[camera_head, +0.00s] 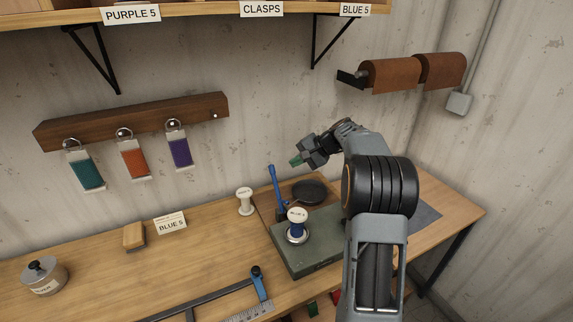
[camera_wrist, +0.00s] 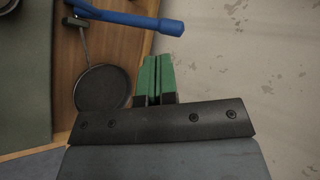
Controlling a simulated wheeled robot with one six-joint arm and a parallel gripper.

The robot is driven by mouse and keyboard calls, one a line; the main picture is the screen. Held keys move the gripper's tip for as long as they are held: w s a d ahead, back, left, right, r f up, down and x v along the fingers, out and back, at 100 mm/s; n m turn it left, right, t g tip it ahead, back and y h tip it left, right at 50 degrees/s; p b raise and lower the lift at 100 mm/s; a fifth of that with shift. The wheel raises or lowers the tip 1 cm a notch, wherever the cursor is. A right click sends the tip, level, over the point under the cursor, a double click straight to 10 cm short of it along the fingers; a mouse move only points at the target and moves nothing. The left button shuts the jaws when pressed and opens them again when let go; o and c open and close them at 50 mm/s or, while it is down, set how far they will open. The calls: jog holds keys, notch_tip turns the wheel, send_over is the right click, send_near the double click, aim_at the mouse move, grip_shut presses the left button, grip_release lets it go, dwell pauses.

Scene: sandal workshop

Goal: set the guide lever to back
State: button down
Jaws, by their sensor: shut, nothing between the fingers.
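A blue lever (camera_head: 275,185) stands upright, tilted slightly left, at the back left of a grey-green machine base (camera_head: 297,259). It also shows lengthwise across the top of the wrist view (camera_wrist: 130,18). Another blue-handled lever (camera_head: 260,282) lies on a frame with a ruler at the table's front; no label shows which one is the guide lever. My gripper (camera_head: 297,161) is up and to the right of the upright lever, apart from it. Its green fingertips (camera_wrist: 157,75) are together with nothing between them.
A black round dish (camera_head: 309,191) sits behind the base. A labelled blue spool (camera_head: 297,221) stands on the base, and a white spool (camera_head: 245,201) stands left of it. Leather rolls (camera_head: 390,75) hang on the wall behind my gripper. The table's left middle is mostly clear.

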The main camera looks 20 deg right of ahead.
jog(key=s+d+r, duration=0.1)
jog(key=d+r, duration=0.4)
jog(key=r, duration=0.1)
jog(key=shift+s+d+r, duration=0.15)
jog(key=shift+d+r, duration=0.1)
jog(key=shift+r, duration=0.15)
dwell(0.3)
jog(key=s+a+f+g+h, duration=0.1)
jog(key=s+f+g+h, duration=0.1)
jog(key=s+f+h, duration=0.5)
jog(key=s+a+f+n, duration=0.1)
jog(key=s+a+n, duration=0.3)
jog(key=s+a, duration=0.3)
jog(key=s+a+f+n+t+h, duration=0.1)
jog(key=s+a+n, duration=0.4)
jog(key=s, duration=0.8)
jog(key=shift+s+a+f, duration=0.15)
jog(key=shift+s+a, duration=0.25)
jog(key=shift+a, duration=1.3)
